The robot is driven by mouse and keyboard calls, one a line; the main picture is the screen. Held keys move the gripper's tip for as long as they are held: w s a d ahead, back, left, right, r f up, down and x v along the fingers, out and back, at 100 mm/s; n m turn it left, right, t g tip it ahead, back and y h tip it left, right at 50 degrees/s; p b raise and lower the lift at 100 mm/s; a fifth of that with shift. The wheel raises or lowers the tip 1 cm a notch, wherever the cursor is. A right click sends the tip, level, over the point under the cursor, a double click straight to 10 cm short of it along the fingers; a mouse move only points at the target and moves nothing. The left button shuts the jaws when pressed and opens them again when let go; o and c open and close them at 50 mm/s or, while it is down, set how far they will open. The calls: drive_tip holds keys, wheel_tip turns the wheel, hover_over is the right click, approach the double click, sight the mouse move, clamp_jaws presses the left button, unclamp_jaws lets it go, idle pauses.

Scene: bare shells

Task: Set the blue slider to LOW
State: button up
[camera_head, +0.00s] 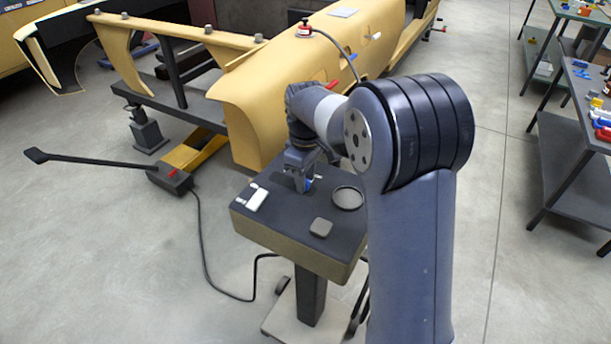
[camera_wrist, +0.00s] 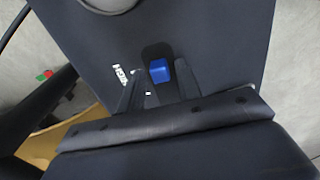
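The blue slider (camera_wrist: 159,70) shows as a small blue block in a dark slot on the dark table top in the wrist view. It also shows in the head view (camera_head: 309,184), partly hidden by my gripper (camera_head: 304,181). In the wrist view my gripper (camera_wrist: 158,79) has its two fingers apart, one on each side of the slider. I cannot tell whether they touch it. White label marks (camera_wrist: 121,75) lie left of the slot, too small to read.
Shelves (camera_head: 574,150) stand at the right; a cable lies on the floor.

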clamp_jaws()
idle(0.3)
drive_tip(key=shift+w+a+r+p, duration=0.15)
drive_tip(key=shift+w+a+p, duration=0.05)
drive_tip(key=shift+a+p, duration=0.15)
drive_tip(key=w+a+p, duration=0.1)
drive_tip(key=a, duration=0.1)
drive_tip(key=w+a+p, duration=0.1)
drive_tip(key=a, duration=0.1)
drive_tip(key=w+a+p, duration=0.1)
drive_tip(key=w, duration=0.1)
drive_tip(key=shift+a, duration=0.4)
drive_tip(key=shift+w+a+p, duration=0.15)
drive_tip(key=shift+a+p, duration=0.1)
drive_tip(key=shift+p, duration=0.05)
unclamp_jaws()
drive_tip(key=shift+a, duration=0.15)
drive_tip(key=shift+o, duration=1)
